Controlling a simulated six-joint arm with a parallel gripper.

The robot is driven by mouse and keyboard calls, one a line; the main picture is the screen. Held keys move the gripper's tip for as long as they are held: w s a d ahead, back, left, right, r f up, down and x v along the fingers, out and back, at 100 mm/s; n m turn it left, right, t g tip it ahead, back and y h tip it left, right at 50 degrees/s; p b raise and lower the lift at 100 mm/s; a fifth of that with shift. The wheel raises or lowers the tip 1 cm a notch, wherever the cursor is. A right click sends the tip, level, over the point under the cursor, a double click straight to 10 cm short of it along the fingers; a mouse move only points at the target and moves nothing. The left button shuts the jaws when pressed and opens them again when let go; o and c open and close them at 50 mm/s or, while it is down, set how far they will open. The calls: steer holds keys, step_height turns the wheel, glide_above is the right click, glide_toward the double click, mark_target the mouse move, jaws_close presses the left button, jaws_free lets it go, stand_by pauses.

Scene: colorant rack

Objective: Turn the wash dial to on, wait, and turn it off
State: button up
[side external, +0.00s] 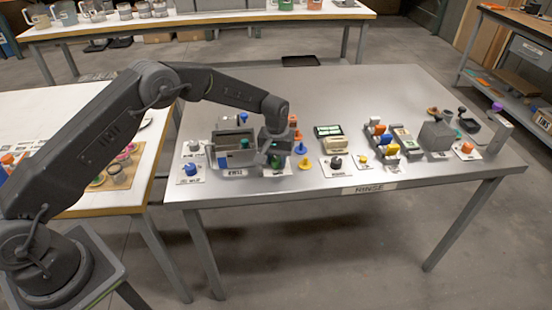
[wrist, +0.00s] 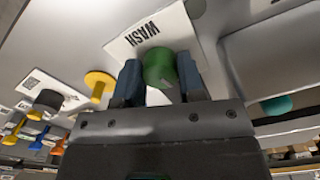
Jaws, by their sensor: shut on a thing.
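The wash dial is a green round knob (wrist: 158,66) by a white plate lettered WASH (wrist: 150,32) in the wrist view. My gripper (wrist: 160,78) has its two blue-grey fingers on either side of the knob, closed on it. In the side view my gripper (side external: 273,148) points down at the left part of the metal table, over the wash dial, of which a bit of green (side external: 276,161) shows. The rest of the dial is hidden by the gripper there. I cannot read an on or off mark.
A grey box unit (side external: 236,152) stands just left of my gripper, with a blue dial (side external: 192,170) beyond it. Orange, blue and yellow pieces (side external: 301,148) stand close on the right. More dials and racks fill the table's right half; its back (side external: 370,85) is mostly clear.

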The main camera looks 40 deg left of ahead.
mark_target(276, 160)
steer(key=n, duration=0.6)
stand_by(0.7)
steer(key=o, duration=0.9)
steer(key=shift+r, duration=0.1)
step_height(276, 160, up, 14)
steer(key=shift+f, duration=0.2)
